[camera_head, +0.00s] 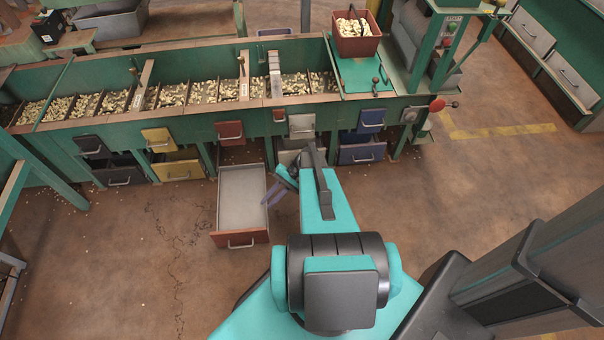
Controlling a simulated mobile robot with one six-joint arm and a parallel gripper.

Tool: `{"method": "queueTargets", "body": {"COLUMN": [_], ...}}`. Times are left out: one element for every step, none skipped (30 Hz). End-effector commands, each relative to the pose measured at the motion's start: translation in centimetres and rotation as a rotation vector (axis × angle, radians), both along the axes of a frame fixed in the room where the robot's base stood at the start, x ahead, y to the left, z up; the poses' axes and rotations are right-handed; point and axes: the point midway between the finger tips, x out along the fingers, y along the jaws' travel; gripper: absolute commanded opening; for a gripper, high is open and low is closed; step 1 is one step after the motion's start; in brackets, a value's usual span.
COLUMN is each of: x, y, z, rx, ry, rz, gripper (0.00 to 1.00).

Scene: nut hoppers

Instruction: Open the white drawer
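A white drawer front (302,124) with a pull handle sits in the upper row of the green hopper bench, right of the red one, and looks shut. Below it is a second pale front (287,157), partly hidden by my arm; I cannot tell how far it stands out. My gripper (271,196) is low in front of the bench, just right of the pulled-out red drawer and below the white fronts. Its fingers are small and partly covered by my arm, so their opening is unclear. I see nothing held in it.
The lower red drawer (241,239) is pulled far out over the floor, close beside my gripper. Black (120,177), yellow (180,171) and blue (362,152) drawers line the bench. A red bin of nuts (357,45) stands on top.

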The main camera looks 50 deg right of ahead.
Motion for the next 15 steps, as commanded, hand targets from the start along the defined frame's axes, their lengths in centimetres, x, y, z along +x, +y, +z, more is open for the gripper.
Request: {"method": "queueTargets", "body": {"x": [0.6,0.8,1.0,1.2,1.3,1.5,1.5,1.6,1.7,1.7,1.6,1.5,1.5,1.3,1.2], "y": [-2.0,-3.0,-4.2,-5.2,-6.2,-7.5,-8.6,-9.6,-11.0,-12.1,-13.2,-14.7,-15.8,-17.0,-18.5], "z": [-1.8,-2.2,-2.7,-3.1,-3.4,-3.9,-4.2,-4.6,-5.0,-5.3,-5.6,-6.0,-6.3,-6.6,-7.0], "rx": [0.017,0.028,0.041,0.052,0.062,0.076,0.085,0.094,0.106,0.115,0.123,0.134,0.142,0.149,0.159], "ry": [-0.018,-0.028,-0.043,-0.054,-0.065,-0.081,-0.093,-0.106,-0.122,-0.135,-0.149,-0.167,-0.181,-0.195,-0.214], "rz": [-0.044,-0.068,-0.099,-0.123,-0.146,-0.177,-0.200,-0.223,-0.254,-0.276,-0.300,-0.329,-0.352,-0.374,-0.404], "gripper": [0.15,0.15,0.15,0.15,0.15,0.15,0.15,0.15,0.15,0.15,0.15,0.15,0.15,0.15,0.15]}}
